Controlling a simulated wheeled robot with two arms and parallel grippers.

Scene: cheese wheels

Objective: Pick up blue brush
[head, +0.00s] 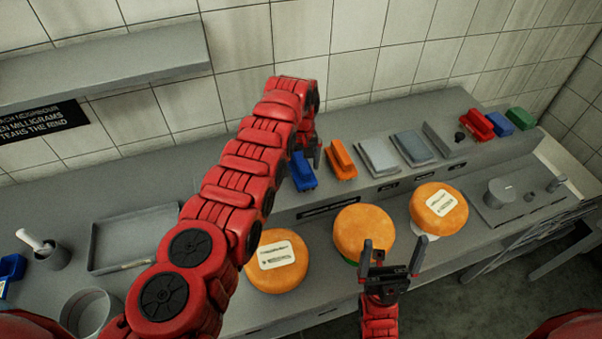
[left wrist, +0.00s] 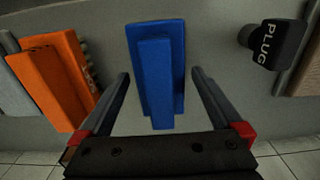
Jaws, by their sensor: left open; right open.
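The blue brush (head: 302,172) lies on the raised grey shelf at the back of the counter, beside an orange brush (head: 341,160). My left gripper (head: 312,155) is over the blue brush and partly hidden by my own arm in the head view. In the left wrist view the blue brush (left wrist: 157,75) sits between the two open fingers (left wrist: 158,85), with a gap on each side. The orange brush (left wrist: 55,80) lies to the left there. My right gripper (head: 391,255) is open and empty, in front of the middle cheese wheel (head: 362,226).
Two more orange cheese wheels stand on the counter, one left (head: 276,270) and one right (head: 438,203). Grey pads (head: 378,157) and red (head: 476,124), blue (head: 499,123) and green (head: 521,118) items line the shelf to the right. A black plug (left wrist: 272,43) is near the blue brush.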

